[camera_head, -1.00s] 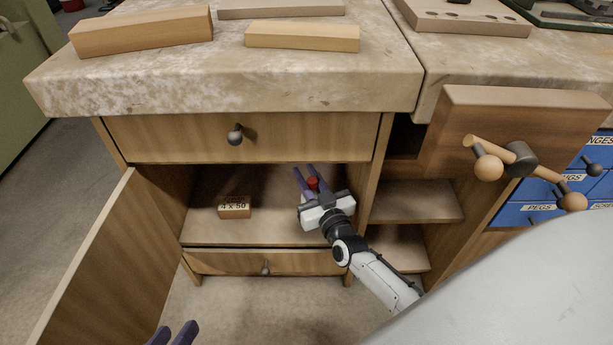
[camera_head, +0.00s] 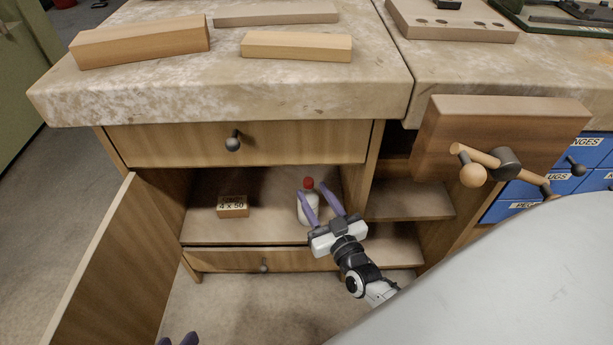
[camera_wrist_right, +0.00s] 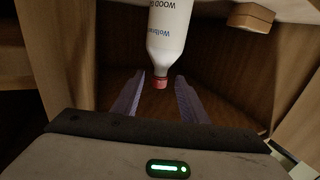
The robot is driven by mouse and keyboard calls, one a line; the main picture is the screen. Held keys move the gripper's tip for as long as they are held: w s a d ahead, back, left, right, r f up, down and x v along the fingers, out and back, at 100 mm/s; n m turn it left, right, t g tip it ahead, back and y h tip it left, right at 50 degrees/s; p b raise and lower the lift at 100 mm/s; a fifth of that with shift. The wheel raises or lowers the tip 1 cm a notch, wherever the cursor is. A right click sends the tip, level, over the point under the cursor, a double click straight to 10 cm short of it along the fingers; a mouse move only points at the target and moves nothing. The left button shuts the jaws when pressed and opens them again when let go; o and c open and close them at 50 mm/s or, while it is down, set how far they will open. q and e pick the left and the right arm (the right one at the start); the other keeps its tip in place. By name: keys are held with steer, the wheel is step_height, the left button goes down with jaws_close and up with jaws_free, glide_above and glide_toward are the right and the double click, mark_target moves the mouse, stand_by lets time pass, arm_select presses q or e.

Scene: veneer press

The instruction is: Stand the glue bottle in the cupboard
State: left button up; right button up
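The glue bottle (camera_head: 305,212) is white with a red cap. It stands upright on the floor of the open cupboard (camera_head: 265,232), near its right wall. My right gripper (camera_head: 315,191) is open in front of the bottle, with one finger overlapping it in the head view. In the right wrist view the bottle (camera_wrist_right: 170,42) appears inverted, its cap near the tips of my right gripper's parted fingers (camera_wrist_right: 160,80), with no finger visibly touching it. Only the fingertips of my left gripper (camera_head: 178,341) show at the bottom edge, apart and empty.
A small box (camera_head: 233,206) marked 4 x 50 sits left in the cupboard. The cupboard door (camera_head: 95,265) stands open at the left. A drawer (camera_head: 190,146) is above, another below. A wooden vise (camera_head: 490,125) juts out at the right. Wood blocks (camera_head: 140,42) lie on the benchtop.

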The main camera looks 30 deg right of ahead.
arm_select(q)
steer(key=shift+a+f+y+p, duration=0.35)
steer(key=shift+a+f, duration=0.1)
steer(key=shift+f, duration=0.25)
arm_select(e)
steer(key=s, duration=0.4)
steer(key=shift+a, duration=0.35)
